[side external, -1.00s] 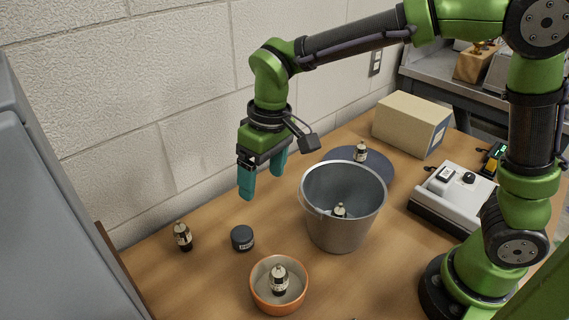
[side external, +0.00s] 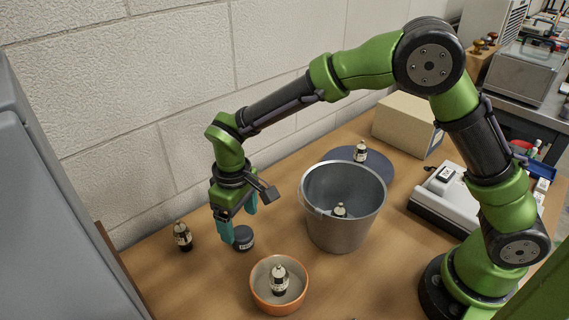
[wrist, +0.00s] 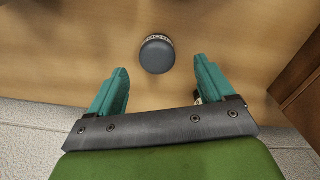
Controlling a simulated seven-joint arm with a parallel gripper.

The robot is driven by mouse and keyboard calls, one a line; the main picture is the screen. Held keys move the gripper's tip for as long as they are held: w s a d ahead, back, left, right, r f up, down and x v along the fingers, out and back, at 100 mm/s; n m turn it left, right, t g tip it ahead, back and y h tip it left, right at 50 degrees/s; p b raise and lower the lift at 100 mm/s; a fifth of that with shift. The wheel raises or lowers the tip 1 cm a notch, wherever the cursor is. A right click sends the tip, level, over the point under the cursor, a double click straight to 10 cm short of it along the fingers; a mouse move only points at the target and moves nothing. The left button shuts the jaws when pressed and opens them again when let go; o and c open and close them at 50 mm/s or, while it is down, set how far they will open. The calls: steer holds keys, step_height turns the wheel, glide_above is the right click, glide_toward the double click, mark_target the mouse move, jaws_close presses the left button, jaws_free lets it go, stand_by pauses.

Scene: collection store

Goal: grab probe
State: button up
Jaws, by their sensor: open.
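No thing is plainly readable as the probe; the small labels are too blurred. A short dark grey round canister with a pale label (side external: 244,239) stands on the wooden table. In the wrist view the canister (wrist: 157,54) shows from above, just beyond and between my fingertips. My gripper (side external: 239,223) has teal fingers and points down at the canister, overlapping its left edge in the side view. In the wrist view my gripper (wrist: 160,72) is open with nothing between its fingers. A dark bottle (side external: 183,237) stands left of the canister.
An orange bowl (side external: 258,293) holds a bottle (side external: 279,280). A metal bucket (side external: 340,233) holds another bottle (side external: 340,211). A third (side external: 360,152) stands on a dark round mat (side external: 381,169). A box (side external: 405,125) and a white device (side external: 437,205) stand right. The wall is close behind.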

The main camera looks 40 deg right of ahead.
mark_target(242, 233)
steer(key=shift+w+d+f, duration=0.1)
steer(key=shift+f, duration=1.4)
steer(key=shift+d+f, duration=0.1)
steer(key=shift+f, duration=1.4)
steer(key=c, duration=1.1)
steer(key=shift+r, duration=0.1)
steer(key=shift+c, duration=0.2)
